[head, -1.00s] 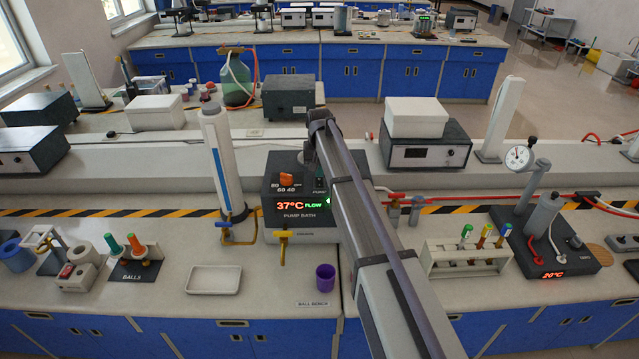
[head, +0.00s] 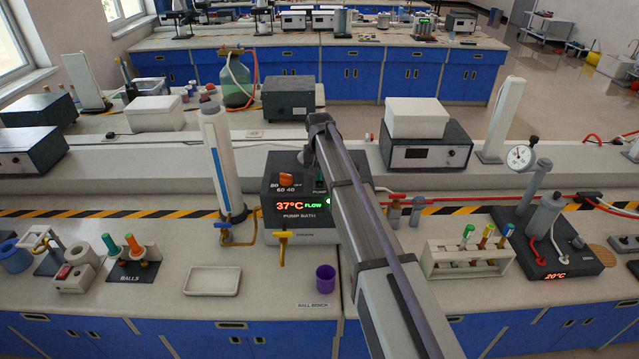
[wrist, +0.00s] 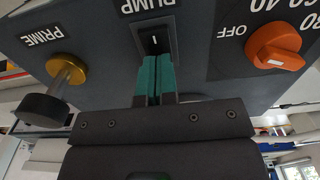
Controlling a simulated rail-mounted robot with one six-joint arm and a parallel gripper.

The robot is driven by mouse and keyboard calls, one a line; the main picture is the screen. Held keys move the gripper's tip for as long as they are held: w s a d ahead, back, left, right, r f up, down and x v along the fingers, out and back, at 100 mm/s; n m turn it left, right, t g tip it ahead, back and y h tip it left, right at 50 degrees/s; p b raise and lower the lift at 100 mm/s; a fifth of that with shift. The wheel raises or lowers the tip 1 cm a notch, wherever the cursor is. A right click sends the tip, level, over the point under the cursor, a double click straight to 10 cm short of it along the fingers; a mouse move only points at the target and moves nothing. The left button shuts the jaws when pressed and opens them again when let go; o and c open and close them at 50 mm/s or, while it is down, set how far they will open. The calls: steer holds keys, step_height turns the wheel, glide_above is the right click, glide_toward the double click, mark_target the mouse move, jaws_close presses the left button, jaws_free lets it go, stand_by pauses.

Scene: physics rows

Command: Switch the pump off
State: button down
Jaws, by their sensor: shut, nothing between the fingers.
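The dark pump bath box (head: 270,217) stands on the front bench. Its display reads 37°C, with FLOW lit in green. In the wrist view, which shows the panel upside down, a black rocker switch (wrist: 154,41) with a white "I" mark sits by the PUMP label. My gripper (wrist: 156,60) is shut, with its teal fingertips together right at the switch's edge. I cannot tell if they touch it.
An orange knob (wrist: 275,46) by OFF and numbers lies right of the switch in the wrist view. A brass PRIME knob (wrist: 66,69) lies left. A white tray (head: 213,281) and purple cup (head: 326,278) stand in front of the box. A tall white column (head: 218,165) stands left of it.

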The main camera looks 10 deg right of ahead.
step_height(320, 180, up, 7)
steer(key=p, duration=0.7)
steer(key=shift+r, duration=0.1)
